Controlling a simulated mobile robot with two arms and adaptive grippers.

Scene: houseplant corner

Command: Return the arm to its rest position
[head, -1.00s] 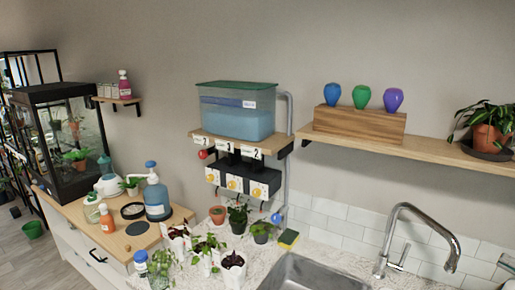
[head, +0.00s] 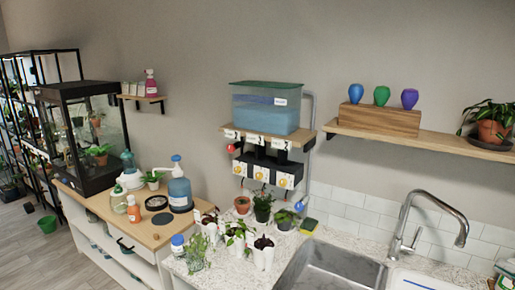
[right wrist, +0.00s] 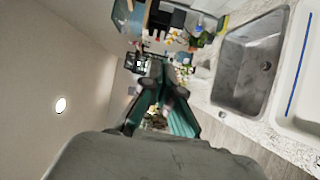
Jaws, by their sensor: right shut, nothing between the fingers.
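My right gripper (right wrist: 155,72) shows in the right wrist view with its teal and dark fingers drawn together. I see nothing held between them. The grey body of my wrist fills the bottom of that view. The gripper points toward the counter with the plants, and the sink lies to its right in the picture. I cannot make out either gripper in the head view. My left gripper is in neither view.
Small potted plants (head: 264,252) stand on the speckled counter left of the sink (head: 335,272). The tall faucet (head: 455,215) rises beside it. A pump bottle (head: 180,190) stands on the wooden cabinet top. A water tank (head: 265,110) sits on the wall shelf.

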